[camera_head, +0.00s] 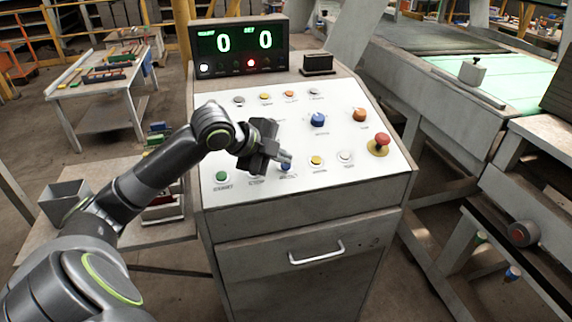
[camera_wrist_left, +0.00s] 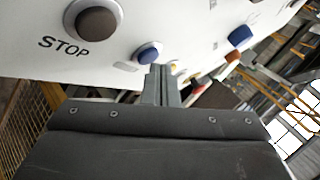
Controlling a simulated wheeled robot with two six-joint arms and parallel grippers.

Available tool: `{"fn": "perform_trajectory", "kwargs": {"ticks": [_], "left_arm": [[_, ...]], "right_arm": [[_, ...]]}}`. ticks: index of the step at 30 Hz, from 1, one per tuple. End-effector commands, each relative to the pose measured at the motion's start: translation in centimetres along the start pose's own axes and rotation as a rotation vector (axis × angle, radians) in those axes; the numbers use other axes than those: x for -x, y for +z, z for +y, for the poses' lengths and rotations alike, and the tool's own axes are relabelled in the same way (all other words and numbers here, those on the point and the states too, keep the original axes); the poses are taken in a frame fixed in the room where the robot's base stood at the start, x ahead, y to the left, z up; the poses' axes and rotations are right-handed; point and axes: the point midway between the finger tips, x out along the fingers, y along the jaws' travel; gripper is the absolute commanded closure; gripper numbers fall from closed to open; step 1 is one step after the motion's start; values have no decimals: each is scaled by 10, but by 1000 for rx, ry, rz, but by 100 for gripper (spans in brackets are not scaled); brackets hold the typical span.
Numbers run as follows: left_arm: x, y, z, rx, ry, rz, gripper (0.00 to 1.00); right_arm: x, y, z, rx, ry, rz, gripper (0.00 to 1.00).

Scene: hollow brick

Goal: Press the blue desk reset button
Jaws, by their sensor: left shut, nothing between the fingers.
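A small blue button (camera_head: 285,168) sits in the front row of the white sloping panel on the desk, partly covered by my fingertips. It also shows in the left wrist view (camera_wrist_left: 149,53), just beyond and slightly left of the fingertips. Its label is too small to read. A larger blue knob (camera_head: 318,119) sits higher on the panel; it shows in the left wrist view (camera_wrist_left: 241,36) too. My left gripper (camera_head: 287,158) is shut and empty, its tips close to the small blue button. I cannot tell whether they touch it. My right gripper is not in view.
A green button (camera_head: 222,176) is left in the front row; a dark button (camera_wrist_left: 95,22) marked STOP neighbours the blue one. Yellow (camera_head: 316,160) and white (camera_head: 345,157) buttons lie right. A red mushroom button (camera_head: 381,141) is at the right edge. A display (camera_head: 240,47) stands behind.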

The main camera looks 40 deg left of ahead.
Motion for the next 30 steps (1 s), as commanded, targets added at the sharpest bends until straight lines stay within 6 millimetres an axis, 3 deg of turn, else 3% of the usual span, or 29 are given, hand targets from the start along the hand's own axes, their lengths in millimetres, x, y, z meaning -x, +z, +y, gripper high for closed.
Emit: {"fn": "perform_trajectory", "kwargs": {"ticks": [30], "left_arm": [[-5, 4, 4, 1, 1, 0, 100]], "right_arm": [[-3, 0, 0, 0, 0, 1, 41]]}}
